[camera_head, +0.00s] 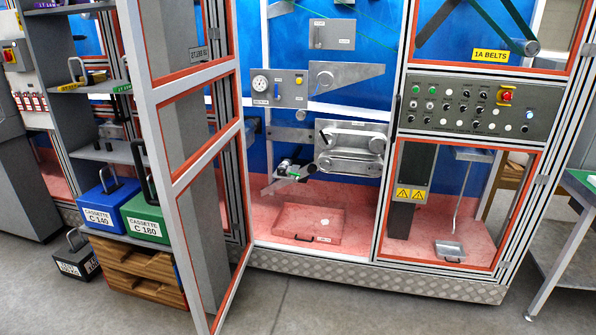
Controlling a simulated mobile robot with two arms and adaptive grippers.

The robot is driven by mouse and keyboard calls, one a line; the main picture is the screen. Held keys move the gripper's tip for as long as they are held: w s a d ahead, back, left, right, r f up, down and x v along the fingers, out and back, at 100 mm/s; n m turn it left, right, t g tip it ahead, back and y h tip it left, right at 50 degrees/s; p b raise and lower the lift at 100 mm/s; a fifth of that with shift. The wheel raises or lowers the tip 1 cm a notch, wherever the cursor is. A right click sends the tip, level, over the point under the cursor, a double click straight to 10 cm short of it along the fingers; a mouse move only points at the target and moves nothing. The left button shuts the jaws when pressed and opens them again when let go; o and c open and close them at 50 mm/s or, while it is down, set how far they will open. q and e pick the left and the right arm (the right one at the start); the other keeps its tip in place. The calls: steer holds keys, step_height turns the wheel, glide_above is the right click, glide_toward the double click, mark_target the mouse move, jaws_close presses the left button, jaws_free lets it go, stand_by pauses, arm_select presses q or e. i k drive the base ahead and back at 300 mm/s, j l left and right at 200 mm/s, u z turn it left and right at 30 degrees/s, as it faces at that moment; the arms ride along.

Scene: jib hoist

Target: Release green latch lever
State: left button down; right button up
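A small green lever (294,172) shows at the lower left of the metal plate assembly inside the open middle bay of the machine. It sits beside a dark roller-like part (285,166). It is too small to tell whether it is latched. The metal plate assembly (350,160) is mounted on the blue back panel to the right of the lever. Neither of my grippers is in view.
A framed door (178,178) stands open at the left of the bay. Shelves left of it hold a blue cassette (97,210) and a green cassette (140,222). A control panel (478,106) is at right. A table (580,195) stands far right. Floor in front is clear.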

mark_target(288, 173)
steer(key=i+z, duration=0.1)
steer(key=i, duration=0.65)
steer(key=i+z, duration=0.1)
steer(key=i, duration=0.6)
steer(key=i+j+z, duration=0.1)
steer(key=i, duration=0.65)
steer(key=i+j+z, duration=0.1)
steer(key=i, duration=0.65)
